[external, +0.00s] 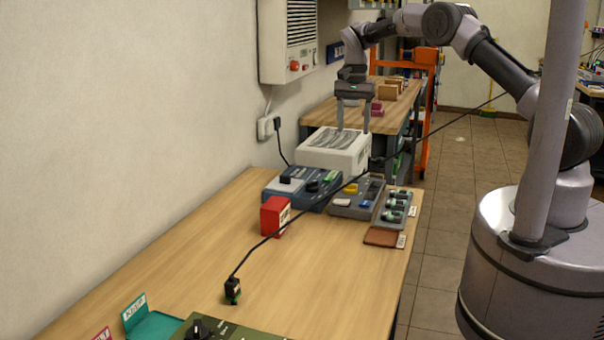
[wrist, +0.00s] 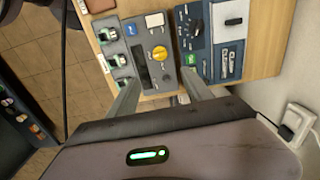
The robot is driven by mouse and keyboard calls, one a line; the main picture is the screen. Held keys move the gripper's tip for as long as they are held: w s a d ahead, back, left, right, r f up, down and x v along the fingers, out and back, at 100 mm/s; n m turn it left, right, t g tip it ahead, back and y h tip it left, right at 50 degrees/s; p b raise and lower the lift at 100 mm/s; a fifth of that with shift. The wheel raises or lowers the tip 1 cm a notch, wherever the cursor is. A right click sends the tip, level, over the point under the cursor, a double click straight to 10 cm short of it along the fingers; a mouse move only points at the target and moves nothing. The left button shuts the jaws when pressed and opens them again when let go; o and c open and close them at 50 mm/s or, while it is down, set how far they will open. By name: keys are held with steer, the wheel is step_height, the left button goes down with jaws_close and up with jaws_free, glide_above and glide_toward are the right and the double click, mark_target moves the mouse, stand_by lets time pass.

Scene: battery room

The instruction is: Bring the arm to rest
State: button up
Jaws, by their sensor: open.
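My gripper (external: 354,117) is open and empty. In the external view its two fingers point down above the white-topped box at the far end of the bench, and my arm reaches out from the right. Whether the fingertips touch the box cannot be told. In the wrist view the two fingers of my gripper (wrist: 162,96) stand apart, with the grey tester with a yellow knob (wrist: 147,62) between and beyond them.
A wall cabinet (external: 287,40) hangs left of my gripper.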

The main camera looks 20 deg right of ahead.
steer(key=s+d+r+n+t+y+b, duration=0.1)
steer(key=s+d+r+n+t+b, duration=0.2)
steer(key=s+r, duration=1.25)
steer(key=s+d+f+t+b, duration=0.1)
steer(key=s+f, duration=0.2)
steer(key=s, duration=0.8)
steer(key=s+d+f+n+t+y+b, duration=0.1)
steer(key=s+f+b, duration=0.1)
steer(key=s, duration=0.9)
steer(key=shift+d+f+t, duration=0.3)
steer(key=shift+f+t, duration=0.1)
steer(key=shift+f, duration=0.1)
